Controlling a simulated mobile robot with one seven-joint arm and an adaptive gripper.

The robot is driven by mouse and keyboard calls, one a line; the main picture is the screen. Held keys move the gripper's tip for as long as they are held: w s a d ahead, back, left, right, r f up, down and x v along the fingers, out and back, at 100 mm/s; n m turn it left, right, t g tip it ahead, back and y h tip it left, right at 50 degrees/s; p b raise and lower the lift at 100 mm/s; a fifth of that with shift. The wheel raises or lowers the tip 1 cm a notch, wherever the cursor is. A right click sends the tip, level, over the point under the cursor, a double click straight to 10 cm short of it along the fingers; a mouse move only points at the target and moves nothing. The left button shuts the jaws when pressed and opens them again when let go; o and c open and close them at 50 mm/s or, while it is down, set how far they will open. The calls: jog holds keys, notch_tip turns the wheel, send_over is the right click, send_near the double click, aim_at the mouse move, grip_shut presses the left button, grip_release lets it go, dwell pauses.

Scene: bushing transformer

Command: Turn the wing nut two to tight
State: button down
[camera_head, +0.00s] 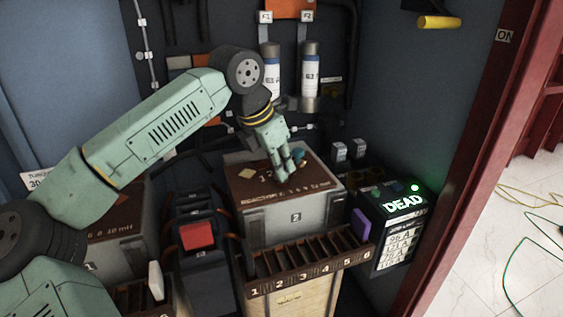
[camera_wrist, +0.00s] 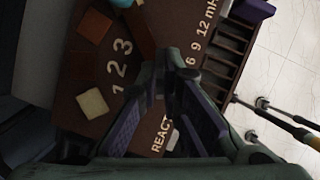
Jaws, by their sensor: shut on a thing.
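My gripper (camera_head: 283,182) points down at the top of the reactor box marked 2 (camera_head: 252,205). In the wrist view, my gripper's fingertips (camera_wrist: 178,54) are close together over the brown top panel (camera_wrist: 222,75). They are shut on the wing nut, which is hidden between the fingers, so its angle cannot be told. Painted numbers 1, 2, 3 lie left of the fingers, and 6, 9, 12 mH lie right. A brown bar (camera_wrist: 139,32) lies beside the left fingertip. A teal round part (camera_head: 299,155) is beside the gripper, partly cut off in the wrist view.
A numbered slotted rack (camera_head: 307,273) stands in front of the box. A purple block (camera_head: 361,224) and a lit DEAD display (camera_head: 403,204) are at right. A red block (camera_head: 197,236) is at left. Two cylinders (camera_head: 310,75) stand behind. Clearance around the gripper is tight.

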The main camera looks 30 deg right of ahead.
jog(key=shift+f+m+g+p, duration=0.1)
jog(key=shift+m+g+p, duration=0.7)
jog(key=shift+m, duration=1.1)
jog(key=c, duration=1.8)
grip_release()
jog(key=shift+w, duration=0.1)
jog(key=shift+o, duration=0.2)
jog(key=v, duration=1.2)
jog(key=shift+d, duration=0.15)
